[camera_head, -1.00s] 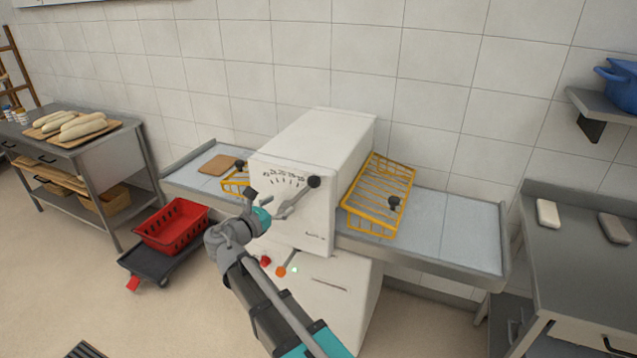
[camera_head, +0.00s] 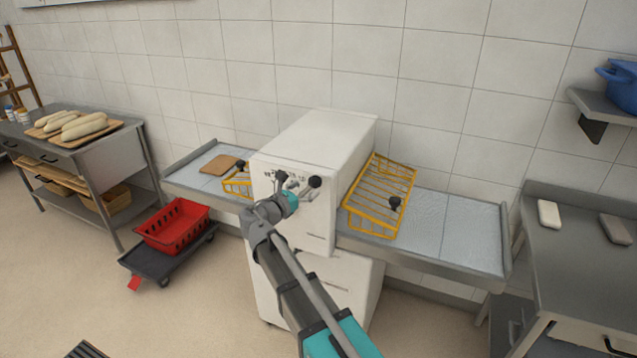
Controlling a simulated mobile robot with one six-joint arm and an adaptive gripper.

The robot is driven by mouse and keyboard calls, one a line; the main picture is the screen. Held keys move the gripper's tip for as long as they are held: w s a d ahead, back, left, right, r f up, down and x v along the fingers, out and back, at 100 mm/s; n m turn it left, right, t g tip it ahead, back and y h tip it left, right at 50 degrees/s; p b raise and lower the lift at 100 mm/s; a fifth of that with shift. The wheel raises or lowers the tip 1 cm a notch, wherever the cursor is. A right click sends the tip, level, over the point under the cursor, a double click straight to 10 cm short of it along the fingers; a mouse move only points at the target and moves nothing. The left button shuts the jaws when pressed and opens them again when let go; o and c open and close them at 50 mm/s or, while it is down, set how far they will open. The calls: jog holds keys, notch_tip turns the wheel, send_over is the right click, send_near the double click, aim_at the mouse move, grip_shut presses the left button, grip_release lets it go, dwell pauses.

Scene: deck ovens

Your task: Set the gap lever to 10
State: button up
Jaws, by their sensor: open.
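The gap lever is on the front of a white machine (camera_head: 318,135). Its black ball knob (camera_head: 315,182) sits at the right end of the printed number scale. The lever's arm below the knob is largely hidden by my gripper. The scale (camera_head: 270,175) is partly covered, and its numbers are too small to read for sure. My gripper (camera_head: 304,187) is open in front of the panel, just left of the knob. I cannot tell whether a finger touches the lever.
Yellow wire racks stand on both sides of the machine, the larger rack (camera_head: 378,200) on the right. A steel side table (camera_head: 450,235) extends right. A red crate (camera_head: 172,228) on a dark dolly stands at the left on the floor.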

aim_at(311, 184)
jog(key=shift+x, duration=2.3)
grip_shut()
jog(key=shift+w+r, duration=0.1)
jog(key=shift+r, duration=0.05)
